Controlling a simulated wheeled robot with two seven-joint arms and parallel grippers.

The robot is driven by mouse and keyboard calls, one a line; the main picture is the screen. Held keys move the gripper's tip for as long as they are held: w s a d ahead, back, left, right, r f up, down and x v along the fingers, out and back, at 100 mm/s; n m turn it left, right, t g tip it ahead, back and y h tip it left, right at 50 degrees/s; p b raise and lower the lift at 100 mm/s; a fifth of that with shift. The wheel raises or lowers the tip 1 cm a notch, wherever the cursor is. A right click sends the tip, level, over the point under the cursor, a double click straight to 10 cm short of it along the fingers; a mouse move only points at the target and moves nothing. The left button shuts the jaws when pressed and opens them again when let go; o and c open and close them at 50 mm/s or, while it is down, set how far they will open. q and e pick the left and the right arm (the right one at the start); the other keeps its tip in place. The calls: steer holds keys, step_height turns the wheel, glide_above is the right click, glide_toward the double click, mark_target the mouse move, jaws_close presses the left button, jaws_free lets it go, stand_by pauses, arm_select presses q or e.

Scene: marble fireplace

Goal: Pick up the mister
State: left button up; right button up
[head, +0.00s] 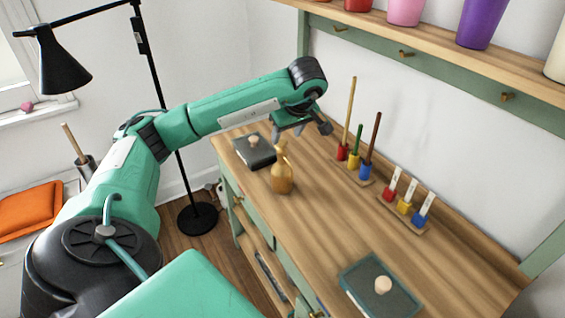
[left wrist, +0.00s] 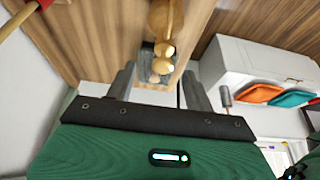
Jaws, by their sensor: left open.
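The mister, an amber-gold bottle with a narrow top (head: 283,175), stands upright on the wooden tabletop (head: 300,230). In the left wrist view the golden mister (left wrist: 160,18) shows at the top, beyond the fingers and roughly between their lines. My left gripper (head: 287,131) is open and empty, above the table and just behind and above the mister, apart from it. Its two fingers also show in the left wrist view (left wrist: 158,88). My right gripper is not in view.
A dark box with a wooden knob (head: 262,156) lies left of the mister. Racks with coloured holders (head: 355,168) and tagged pots (head: 403,212) stand along the wall. A dark green box (head: 362,287) lies in front. A shelf with pots (head: 440,38) overhangs. A black lamp (head: 65,70) stands left.

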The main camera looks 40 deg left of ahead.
mark_target(281, 150)
arm_select(q)
steer(key=shift+x, duration=1.1)
steer(key=x, duration=0.4)
steer(key=shift+s+a+f, duration=0.15)
steer(key=shift+s+f, duration=0.05)
steer(key=shift+f, duration=0.05)
steer(key=shift+a+f, duration=0.1)
steer(key=shift+f, duration=0.15)
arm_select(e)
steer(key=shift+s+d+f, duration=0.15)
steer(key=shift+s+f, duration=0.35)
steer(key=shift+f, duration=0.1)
arm_select(q)
steer(key=shift+c, duration=0.4)
